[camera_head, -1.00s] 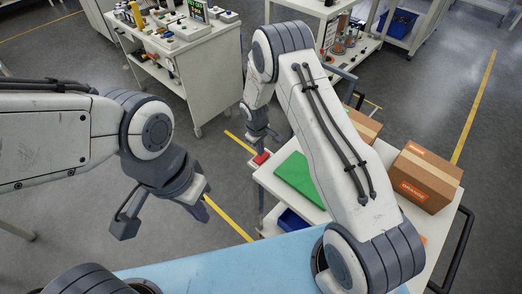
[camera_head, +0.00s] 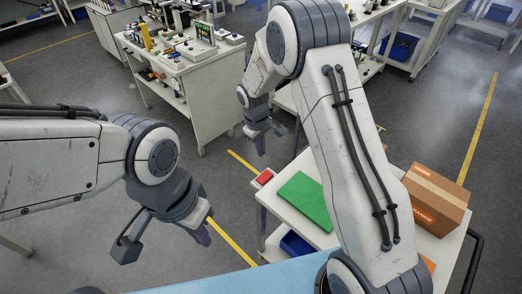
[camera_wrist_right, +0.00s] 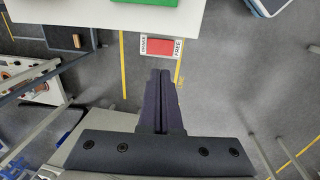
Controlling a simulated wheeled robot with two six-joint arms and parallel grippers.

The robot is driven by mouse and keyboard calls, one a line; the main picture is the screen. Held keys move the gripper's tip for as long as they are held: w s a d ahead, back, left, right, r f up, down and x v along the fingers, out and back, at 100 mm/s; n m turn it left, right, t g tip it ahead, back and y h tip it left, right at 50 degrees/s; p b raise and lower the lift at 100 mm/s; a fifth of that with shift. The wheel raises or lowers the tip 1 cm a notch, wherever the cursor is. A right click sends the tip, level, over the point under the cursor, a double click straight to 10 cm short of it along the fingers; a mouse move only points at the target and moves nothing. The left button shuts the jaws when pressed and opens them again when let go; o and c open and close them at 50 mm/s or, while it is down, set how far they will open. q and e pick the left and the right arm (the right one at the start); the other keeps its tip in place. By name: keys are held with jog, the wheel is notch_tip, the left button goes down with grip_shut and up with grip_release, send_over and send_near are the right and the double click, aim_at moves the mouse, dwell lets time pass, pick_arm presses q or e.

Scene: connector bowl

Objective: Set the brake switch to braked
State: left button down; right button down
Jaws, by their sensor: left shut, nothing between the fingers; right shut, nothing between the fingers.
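The brake switch (camera_head: 264,178) is a small red rocker in a pale housing at the left edge of the white cart. In the right wrist view the red rocker (camera_wrist_right: 160,47) sits between two labels, the right one reading FREE. I cannot tell which side is pressed in. My right gripper (camera_head: 261,150) is shut and empty, and appears just beyond the switch in the head view. In the wrist view its closed fingertips (camera_wrist_right: 161,73) point toward the switch with a gap in the picture. My left gripper (camera_head: 205,238) is shut and empty, away from the cart.
A green pad (camera_head: 306,200) lies on the white cart beside the switch. A cardboard box (camera_head: 436,198) stands at the cart's right. A blue bin (camera_head: 297,244) is on the lower shelf. A cluttered workbench (camera_head: 175,62) stands behind; open floor lies left of the cart.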

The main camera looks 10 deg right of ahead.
jog(key=s+a+r+y, duration=0.1)
jog(key=s+a+r, duration=0.3)
jog(key=s+r, duration=0.25)
jog(key=s+a+r, duration=0.5)
jog(key=s+r, duration=0.1)
jog(key=s, duration=0.2)
jog(key=s+r, duration=0.2)
jog(key=s, duration=0.7)
jog(key=s+r+y, duration=0.1)
jog(key=s, duration=0.7)
jog(key=shift+s+d+r+g, duration=0.35)
jog(key=shift+g, duration=0.05)
